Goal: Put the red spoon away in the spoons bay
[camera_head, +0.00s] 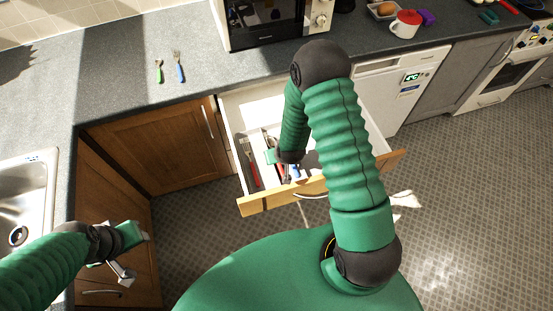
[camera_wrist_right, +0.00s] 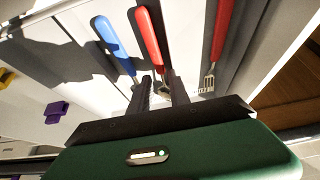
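The open drawer (camera_head: 250,205) holds cutlery in divided bays. In the right wrist view, a red-handled utensil (camera_wrist_right: 150,40) lies between the fingers of my right gripper (camera_wrist_right: 160,88); its head is mostly hidden, so I cannot confirm it is the spoon. The fingers stand apart with a gap. A blue-handled utensil (camera_wrist_right: 112,38) lies to its left and a red-handled fork (camera_wrist_right: 221,35) to its right, beyond a divider. The fork also shows in the drawer's left bay in the head view (camera_head: 254,174). My left gripper (camera_head: 124,268) is at lower left, away from the drawer; its fingers are unclear.
A green-handled utensil (camera_head: 158,73) and a blue-handled fork (camera_head: 180,72) lie on the counter (camera_head: 120,75). A microwave (camera_head: 265,22) stands behind the drawer. A sink (camera_head: 25,190) is at left.

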